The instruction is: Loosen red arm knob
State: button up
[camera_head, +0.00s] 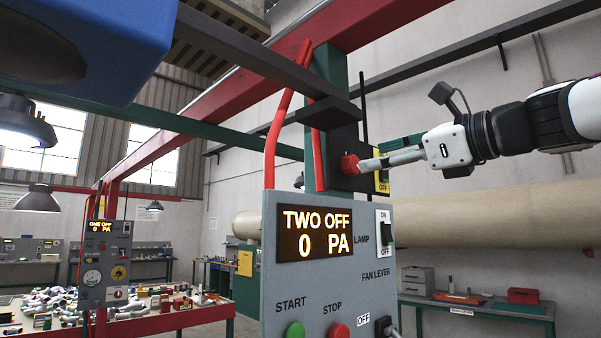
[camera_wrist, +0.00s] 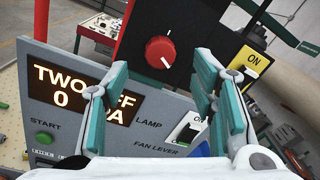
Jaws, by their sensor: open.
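The red arm knob (camera_head: 350,165) is on a black plate fixed to the green post. In the wrist view the round red knob (camera_wrist: 164,53) has a white mark at its lower right. My gripper (camera_head: 368,163) comes in from the right, its fingertips close to the knob in the head view. In the wrist view my gripper (camera_wrist: 160,80) has its two teal fingers spread apart, the knob showing in the gap between them, a little beyond the tips. I cannot tell whether a finger touches it. Nothing is held.
A yellow ON/OFF plate (camera_wrist: 249,62) is right of the knob. Below is a grey panel (camera_head: 300,295) with a TWO OFF display (camera_head: 315,234), START and STOP buttons and a lamp switch (camera_head: 386,233). Red hoses (camera_head: 271,150) run left of the post. A thick beige duct (camera_head: 480,217) passes behind.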

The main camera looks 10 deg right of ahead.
aim_at(356, 165)
jog(key=shift+x, duration=2.45)
jog(key=c, duration=1.1)
